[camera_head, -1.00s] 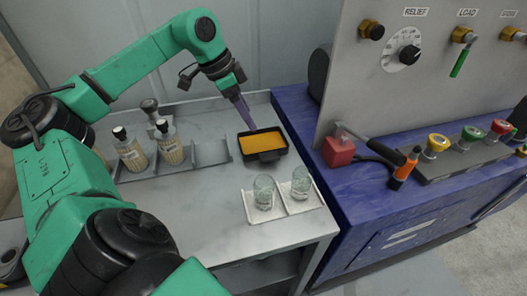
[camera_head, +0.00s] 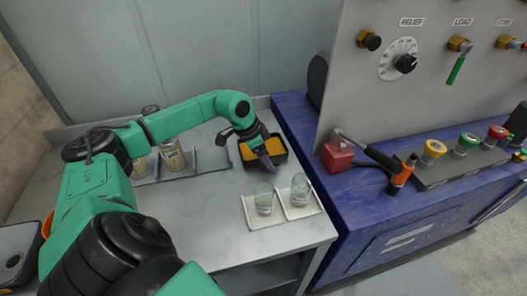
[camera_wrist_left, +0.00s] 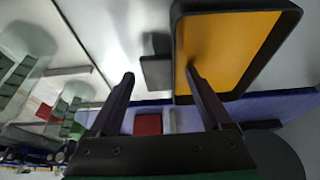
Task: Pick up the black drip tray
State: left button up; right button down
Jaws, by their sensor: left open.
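The black drip tray (camera_head: 283,157) holds an orange layer and lies on the grey table near the blue cabinet, partly hidden by my left gripper. In the left wrist view, the tray (camera_wrist_left: 181,45) fills the upper right, with a dark flat tab (camera_wrist_left: 157,72) on its side. My left gripper (camera_head: 270,160) is open at the tray's front side. In the wrist view its two fingers (camera_wrist_left: 160,80) appear on either side of the tab, with one fingertip overlapping the tray's edge. I cannot tell whether they touch it. My right gripper is not in view.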

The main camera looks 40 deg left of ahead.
pick_arm(q)
jog(key=shift+r, duration=0.1)
grip_shut()
jog(key=shift+r, duration=0.1)
